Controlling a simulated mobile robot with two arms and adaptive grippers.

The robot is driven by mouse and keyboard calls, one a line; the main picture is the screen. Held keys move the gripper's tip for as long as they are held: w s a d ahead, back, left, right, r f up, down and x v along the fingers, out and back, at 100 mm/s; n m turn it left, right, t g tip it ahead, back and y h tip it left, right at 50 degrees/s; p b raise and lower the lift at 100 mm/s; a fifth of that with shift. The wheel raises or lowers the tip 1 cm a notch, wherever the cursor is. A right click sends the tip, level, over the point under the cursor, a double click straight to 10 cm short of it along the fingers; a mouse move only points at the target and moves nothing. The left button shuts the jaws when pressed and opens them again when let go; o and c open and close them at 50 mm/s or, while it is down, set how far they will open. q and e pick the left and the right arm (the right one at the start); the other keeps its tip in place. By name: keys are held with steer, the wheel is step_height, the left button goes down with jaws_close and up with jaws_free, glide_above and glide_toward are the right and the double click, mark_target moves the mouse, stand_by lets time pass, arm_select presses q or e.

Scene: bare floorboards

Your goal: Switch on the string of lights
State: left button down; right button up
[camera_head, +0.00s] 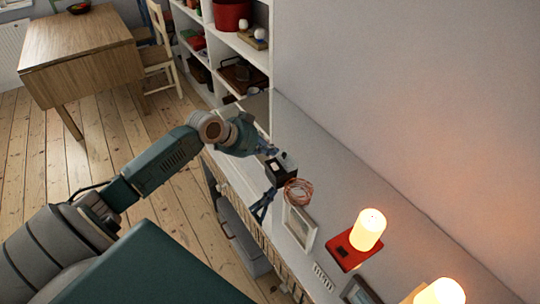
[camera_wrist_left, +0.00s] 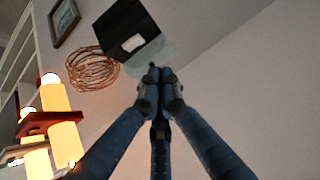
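The string of lights is a coil of thin copper wire (camera_head: 298,192) on the white shelf top. No bulb in it visibly glows. It also shows in the left wrist view (camera_wrist_left: 92,67). Beside the coil is a black box (camera_head: 281,171) with a small white patch, also seen in the left wrist view (camera_wrist_left: 122,27). My left gripper (camera_head: 273,151) is at the box's far end in the head view. My right gripper is not in view.
A lit lamp (camera_head: 369,229) stands on a red block on the shelf top, with another (camera_head: 440,291) nearer. A white frame (camera_head: 300,226) lies nearer than the coil. The wall (camera_head: 400,110) runs along the right. A dark blue piece (camera_head: 262,205) at the front edge is unclear.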

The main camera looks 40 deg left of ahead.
mark_target(275, 166)
arm_select(q)
steer(key=f, duration=0.4)
steer(key=shift+w+a+p, duration=0.15)
steer(key=shift+a+p, duration=0.05)
steer(key=shift+p, duration=0.15)
steer(key=shift+f, duration=0.1)
steer(key=shift+a+f+b, duration=0.15)
steer(key=shift+f+b, duration=0.35)
steer(key=shift+w+r, duration=0.1)
steer(key=shift+r, duration=0.05)
steer(key=shift+s+d+r+p, duration=0.2)
steer(key=shift+d+p, duration=0.25)
steer(key=shift+p, duration=0.3)
steer(key=shift+s+d, duration=0.15)
steer(key=shift+d, duration=0.1)
